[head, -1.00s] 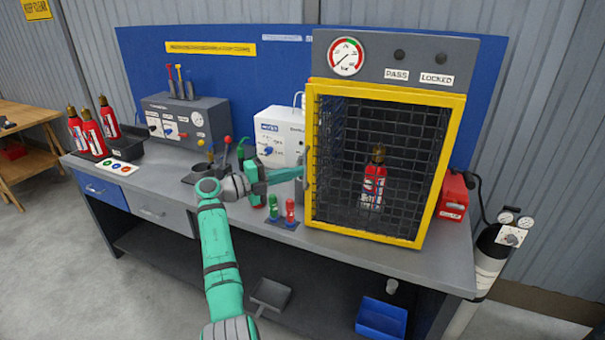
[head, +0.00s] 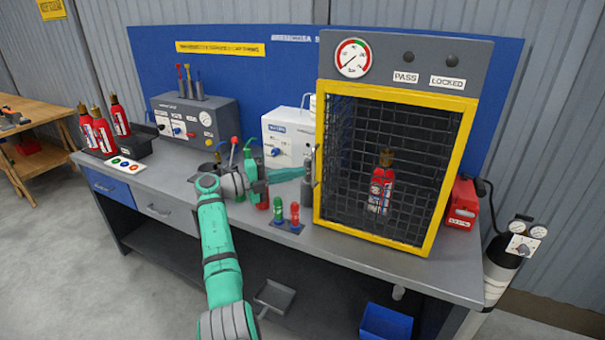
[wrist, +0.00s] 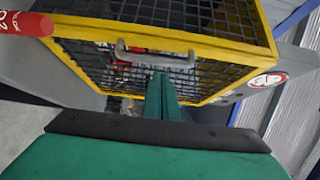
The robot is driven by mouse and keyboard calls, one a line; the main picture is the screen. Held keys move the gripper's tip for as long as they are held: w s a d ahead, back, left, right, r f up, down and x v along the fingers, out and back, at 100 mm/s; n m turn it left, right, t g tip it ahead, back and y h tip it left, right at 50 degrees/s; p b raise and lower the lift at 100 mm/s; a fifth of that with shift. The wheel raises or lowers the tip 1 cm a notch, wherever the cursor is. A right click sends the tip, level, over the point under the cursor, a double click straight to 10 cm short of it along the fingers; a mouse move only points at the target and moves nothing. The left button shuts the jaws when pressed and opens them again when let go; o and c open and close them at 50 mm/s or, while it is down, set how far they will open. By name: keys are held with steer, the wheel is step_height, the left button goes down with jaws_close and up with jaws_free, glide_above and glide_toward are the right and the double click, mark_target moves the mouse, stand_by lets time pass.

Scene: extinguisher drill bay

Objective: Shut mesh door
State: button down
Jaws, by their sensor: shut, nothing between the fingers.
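The mesh door (head: 325,190) is a yellow frame with dark wire mesh on the front of the test cage. In the head view it sits flush with the cage front, with no clear gap. Its metal handle (wrist: 155,52) is on the left side of the frame. My gripper (head: 302,172) is just left of the handle edge, fingers shut and empty. In the wrist view the shut fingers (wrist: 163,90) point at the door beside the handle; I cannot tell whether they touch it. A red extinguisher (head: 381,187) stands upright inside, behind the mesh.
A small stand with a green and a red piece (head: 295,213) is just below my gripper. A white box (head: 288,135) is behind it. A gauge panel (head: 405,62) tops the cage. A red case (head: 463,203) and a gas cylinder (head: 500,270) are at the right.

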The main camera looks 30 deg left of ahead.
steer(key=v, duration=0.8)
steer(key=shift+s, duration=0.35)
steer(key=shift+a, duration=0.15)
